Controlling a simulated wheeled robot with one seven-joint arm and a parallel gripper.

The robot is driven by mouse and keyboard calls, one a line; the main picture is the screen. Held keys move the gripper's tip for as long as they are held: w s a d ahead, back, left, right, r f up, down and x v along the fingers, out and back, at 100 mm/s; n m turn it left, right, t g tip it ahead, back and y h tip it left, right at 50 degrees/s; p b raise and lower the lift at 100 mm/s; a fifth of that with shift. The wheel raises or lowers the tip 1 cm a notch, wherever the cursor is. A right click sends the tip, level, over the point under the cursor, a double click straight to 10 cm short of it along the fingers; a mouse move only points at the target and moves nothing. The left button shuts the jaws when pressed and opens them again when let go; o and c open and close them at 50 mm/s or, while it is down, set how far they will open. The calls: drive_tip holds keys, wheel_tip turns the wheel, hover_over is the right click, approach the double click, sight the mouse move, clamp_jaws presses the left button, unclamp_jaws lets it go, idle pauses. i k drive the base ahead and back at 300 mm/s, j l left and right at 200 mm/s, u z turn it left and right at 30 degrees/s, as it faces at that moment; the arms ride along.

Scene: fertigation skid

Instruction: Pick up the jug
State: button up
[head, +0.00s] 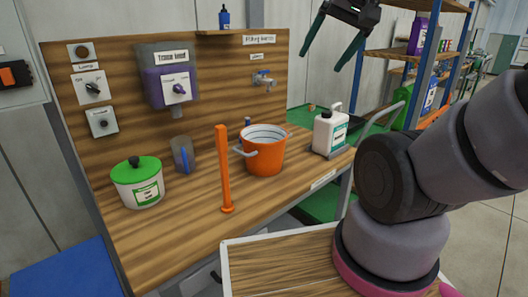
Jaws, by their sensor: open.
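A white jug-like canister (330,134) with a top handle, a cap and a green-and-white label stands upright near the right end of the wooden bench (185,222). A smaller grey see-through vessel with a blue handle (182,154) stands at the back left of the bench; it could also be called a jug. My gripper (323,62) is open and empty. It hangs high in the air, above the white canister in the picture and apart from it; its upper part is cut off by the top edge.
An orange bucket (263,155) stands left of the white canister, with an upright orange post (223,170) in front. A white tub with green lid (138,183) stands at left. Behind, a wooden panel (215,75) carries a tap (263,79) and dials. Shelving (398,54) stands at right.

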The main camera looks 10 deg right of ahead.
sight(183, 147)
drive_tip(key=i+l+u, duration=0.15)
drive_tip(key=u, duration=0.2)
drive_tip(key=i+l+u, duration=0.1)
drive_tip(key=u, duration=0.2)
drive_tip(key=i+l+u, duration=0.1)
drive_tip(key=l+u, duration=0.25)
drive_tip(key=j, duration=0.1)
